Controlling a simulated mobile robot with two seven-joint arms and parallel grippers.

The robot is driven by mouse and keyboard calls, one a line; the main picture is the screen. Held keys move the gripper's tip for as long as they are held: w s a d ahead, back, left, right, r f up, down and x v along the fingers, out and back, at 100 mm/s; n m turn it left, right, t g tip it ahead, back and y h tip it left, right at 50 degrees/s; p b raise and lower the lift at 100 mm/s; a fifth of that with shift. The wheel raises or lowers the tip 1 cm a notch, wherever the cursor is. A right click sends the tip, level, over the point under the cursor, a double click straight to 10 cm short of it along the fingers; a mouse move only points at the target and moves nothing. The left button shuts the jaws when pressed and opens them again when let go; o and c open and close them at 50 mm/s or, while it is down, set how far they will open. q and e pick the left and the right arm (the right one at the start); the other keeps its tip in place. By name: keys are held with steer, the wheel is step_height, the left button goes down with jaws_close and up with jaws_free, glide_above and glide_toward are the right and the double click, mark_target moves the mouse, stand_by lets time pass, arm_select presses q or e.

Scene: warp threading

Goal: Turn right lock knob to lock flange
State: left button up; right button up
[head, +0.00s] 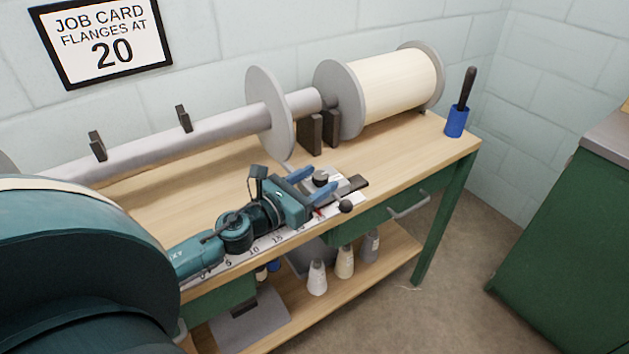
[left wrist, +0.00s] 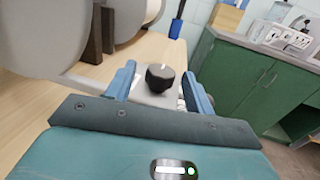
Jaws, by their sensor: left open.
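A black lock knob (head: 320,178) stands on a light grey block (head: 345,186) at the bench's front edge. In the left wrist view the knob (left wrist: 160,77) has a pale mark on top and sits between my blue fingers. My left gripper (head: 311,184) is open, with one finger on each side of the knob. In the left wrist view the left gripper (left wrist: 160,88) shows gaps between the knob and both fingers. A grey flange disc (head: 268,115) stands on the beam behind. My right gripper is not in view.
A numbered scale (head: 276,242) runs along the bench's front edge, partly hidden by my left arm. A black ball handle (head: 345,206) sits close to my fingers. A cream-wound spool (head: 395,85) and a blue holder (head: 456,122) stand farther back. A sign (head: 103,40) reads flanges at 20.

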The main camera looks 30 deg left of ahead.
arm_select(q)
steer(key=shift+s+f, duration=0.1)
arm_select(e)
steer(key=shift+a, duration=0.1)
arm_select(q)
steer(key=shift+s, duration=0.3)
steer(key=b+v, duration=0.3)
steer(key=v, duration=0.8)
steer(key=shift+a+f+b, duration=0.1)
steer(key=shift+b, duration=0.2)
steer(key=shift+s+a+r, duration=0.1)
steer(key=shift+s+r, duration=0.1)
steer(key=shift+s, duration=0.45)
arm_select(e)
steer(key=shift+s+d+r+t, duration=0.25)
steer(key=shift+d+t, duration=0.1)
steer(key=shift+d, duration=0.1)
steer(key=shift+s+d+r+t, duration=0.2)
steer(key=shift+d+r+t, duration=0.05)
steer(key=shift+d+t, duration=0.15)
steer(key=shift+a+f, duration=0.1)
